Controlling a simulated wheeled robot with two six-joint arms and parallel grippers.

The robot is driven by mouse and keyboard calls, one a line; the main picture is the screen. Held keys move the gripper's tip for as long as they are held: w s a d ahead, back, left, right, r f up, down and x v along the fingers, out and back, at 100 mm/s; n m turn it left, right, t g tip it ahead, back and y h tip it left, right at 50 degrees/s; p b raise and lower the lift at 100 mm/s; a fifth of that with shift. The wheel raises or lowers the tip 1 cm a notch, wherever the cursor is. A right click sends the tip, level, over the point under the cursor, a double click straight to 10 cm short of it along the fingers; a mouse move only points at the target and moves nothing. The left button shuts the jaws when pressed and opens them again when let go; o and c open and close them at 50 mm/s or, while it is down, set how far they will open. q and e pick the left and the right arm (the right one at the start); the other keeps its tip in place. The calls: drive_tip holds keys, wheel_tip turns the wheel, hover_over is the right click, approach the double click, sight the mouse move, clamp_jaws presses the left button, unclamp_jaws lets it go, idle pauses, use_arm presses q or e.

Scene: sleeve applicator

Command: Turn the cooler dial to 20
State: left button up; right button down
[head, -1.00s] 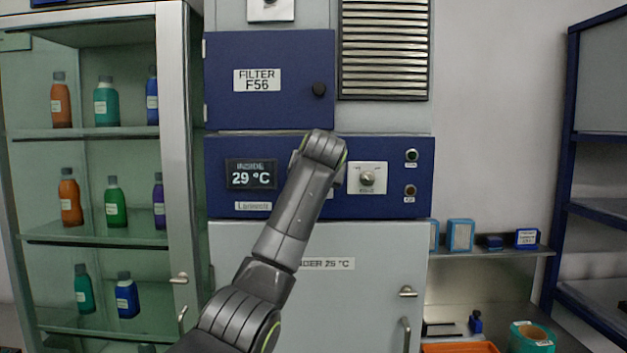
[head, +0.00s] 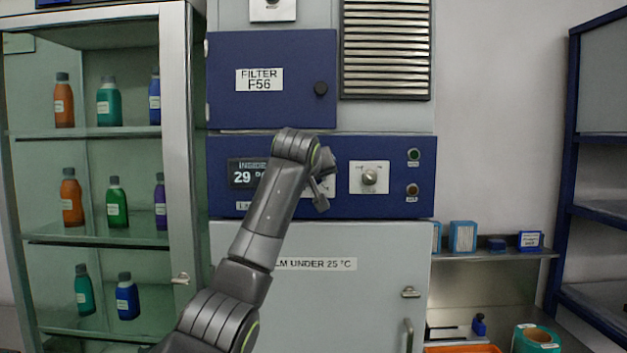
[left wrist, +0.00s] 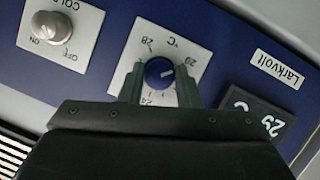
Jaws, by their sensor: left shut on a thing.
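In the left wrist view the cooler dial is a round blue knob (left wrist: 159,72) with a white pointer mark, on a white plate (left wrist: 146,38) marked 20, 24, 28 and °C. The view is turned over. The pointer mark is on the right of the knob, roughly toward the 20 side; its exact reading is unclear. My left gripper (left wrist: 159,88) has one finger on each side of the knob and is shut on it. In the head view my left gripper (head: 322,188) is at the blue panel (head: 395,204), and my arm hides the dial. My right gripper is not in view.
A display (head: 241,173) reading 29 is partly covered by my arm. Right of the dial are a COOLER OFF/ON knob (left wrist: 50,25), also seen in the head view (head: 370,177), and two small buttons (head: 413,172). A glass cabinet (head: 174,140) stands at left.

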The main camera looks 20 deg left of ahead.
use_arm(q)
drive_tip(key=shift+f, duration=0.1)
idle(0.3)
drive_tip(key=o, duration=1)
drive_tip(key=b+v, duration=0.8)
drive_tip(key=v, duration=0.9)
drive_tip(key=shift+s, duration=0.2)
